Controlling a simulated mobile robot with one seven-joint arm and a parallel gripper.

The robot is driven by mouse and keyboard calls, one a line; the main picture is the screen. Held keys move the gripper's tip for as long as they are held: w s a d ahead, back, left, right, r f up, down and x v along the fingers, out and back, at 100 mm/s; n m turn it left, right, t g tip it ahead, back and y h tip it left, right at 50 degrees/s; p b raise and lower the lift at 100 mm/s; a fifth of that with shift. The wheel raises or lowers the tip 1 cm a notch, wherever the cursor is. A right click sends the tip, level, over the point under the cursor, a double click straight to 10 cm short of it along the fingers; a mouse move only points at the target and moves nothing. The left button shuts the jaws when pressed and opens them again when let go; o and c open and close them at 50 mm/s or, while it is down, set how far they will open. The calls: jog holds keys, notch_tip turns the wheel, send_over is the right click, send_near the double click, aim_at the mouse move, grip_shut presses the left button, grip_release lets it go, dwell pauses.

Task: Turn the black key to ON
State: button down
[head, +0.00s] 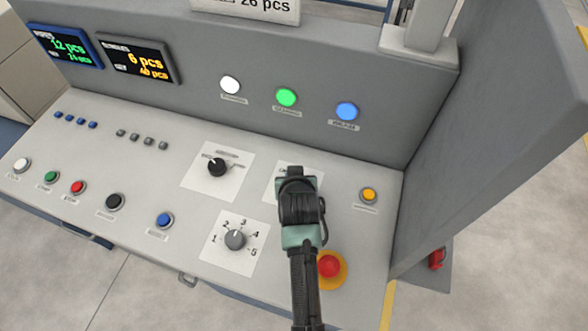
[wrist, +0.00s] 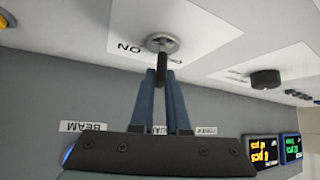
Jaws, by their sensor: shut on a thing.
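The black key (wrist: 162,63) sits in a round metal lock (wrist: 163,42) on a white plate (wrist: 205,25), with "ON" printed beside it in the wrist view. My gripper (wrist: 164,80) has its two blue fingers closed on the lower part of the key. In the head view my gripper (head: 296,175) is over the key's plate (head: 275,183) and hides the key and most of the plate. The key's exact angle against the printed marks is hard to read.
A black selector knob (head: 217,167) is left of the key plate, and a grey numbered dial (head: 235,239) is at its lower left. A red mushroom button (head: 329,265) is close to my arm. A yellow button (head: 369,195) is on the right. A grey side wall (head: 480,140) bounds the panel.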

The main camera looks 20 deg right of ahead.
jog(key=m+h, duration=0.2)
jog(key=shift+w+a+m+g+b, duration=0.1)
jog(key=shift+m+g+b, duration=0.25)
jog(key=shift+m+g, duration=0.05)
jog(key=m+h+b, duration=0.1)
jog(key=m+g+h+b, duration=0.1)
jog(key=m+b, duration=0.1)
jog(key=shift+f+m+g, duration=0.15)
jog(key=shift+m+g, duration=0.15)
jog(key=m+g+h+b, duration=0.2)
jog(key=m+b, duration=0.2)
jog(key=b, duration=0.1)
jog(key=shift+g, duration=0.4)
jog(key=m+g+b, duration=0.1)
jog(key=m+b, duration=0.1)
jog(key=shift+m+g+h, duration=0.3)
jog(key=shift+g+h, duration=0.1)
jog(key=shift+b, duration=0.35)
jog(key=c, duration=0.9)
grip_release()
jog(key=shift+r, duration=0.2)
